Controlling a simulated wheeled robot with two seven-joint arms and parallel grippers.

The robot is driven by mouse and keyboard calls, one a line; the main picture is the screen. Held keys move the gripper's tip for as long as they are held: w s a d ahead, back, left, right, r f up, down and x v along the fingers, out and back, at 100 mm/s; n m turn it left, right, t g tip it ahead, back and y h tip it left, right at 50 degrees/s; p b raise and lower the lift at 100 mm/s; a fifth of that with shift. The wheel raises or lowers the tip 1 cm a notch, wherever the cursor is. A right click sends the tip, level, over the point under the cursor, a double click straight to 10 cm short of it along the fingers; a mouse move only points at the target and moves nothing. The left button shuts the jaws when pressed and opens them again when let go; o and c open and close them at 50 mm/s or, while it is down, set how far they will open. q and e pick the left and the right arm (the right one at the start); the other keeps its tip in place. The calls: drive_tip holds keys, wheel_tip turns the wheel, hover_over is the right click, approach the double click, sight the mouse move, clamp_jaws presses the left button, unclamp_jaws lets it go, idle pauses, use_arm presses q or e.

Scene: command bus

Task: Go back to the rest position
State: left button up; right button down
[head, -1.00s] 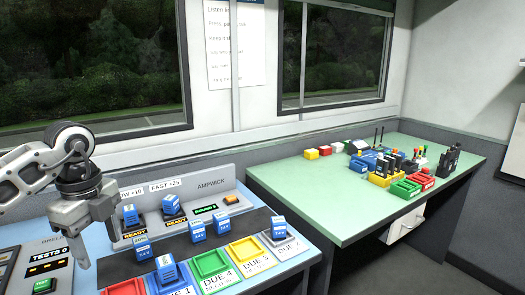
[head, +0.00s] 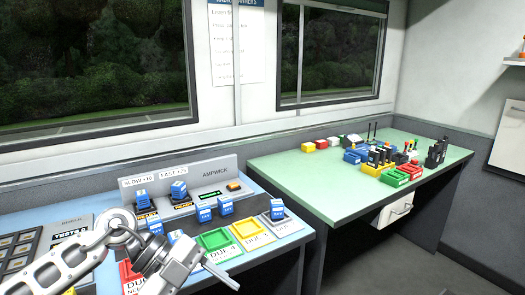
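My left arm comes in from the lower left. My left gripper (head: 205,272) is low in the picture, over the front of the blue bench (head: 285,238). One finger shows, pointing to the lower right; the rest is cut off or hidden, so I cannot tell its opening. I see nothing held in it. It hides part of the row of coloured trays, including the blue tray. My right gripper is not in view.
Several blue battery packs (head: 204,213) stand on the bench and in the grey AMPWICK charger (head: 215,172). The green tray (head: 215,241) and yellow tray (head: 246,229) look empty. A green table (head: 300,178) holds coloured bins and handheld devices. Floor shows at right.

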use_arm(q)
drive_tip(key=s+d+r+n+t+h, duration=0.3)
drive_tip(key=d+r+n+t+h, duration=0.25)
drive_tip(key=d+h, duration=0.35)
drive_tip(key=a+f+n+t+y, duration=1.1)
drive_tip(key=f+n+t+y, duration=0.3)
drive_tip(key=n, duration=0.4)
drive_tip(key=s+a+f+n+g+y, duration=0.1)
drive_tip(key=s+a+f+g+y, duration=0.1)
drive_tip(key=s+f+g, duration=0.4)
drive_tip(key=s+a+f, duration=0.1)
drive_tip(key=s+f, duration=0.3)
drive_tip(key=f, duration=0.1)
drive_tip(key=shift+a+f+n+g, duration=0.2)
drive_tip(key=shift+a+n+g, duration=0.1)
drive_tip(key=shift+n+g, duration=0.05)
drive_tip(key=shift+w, duration=0.1)
clamp_jaws()
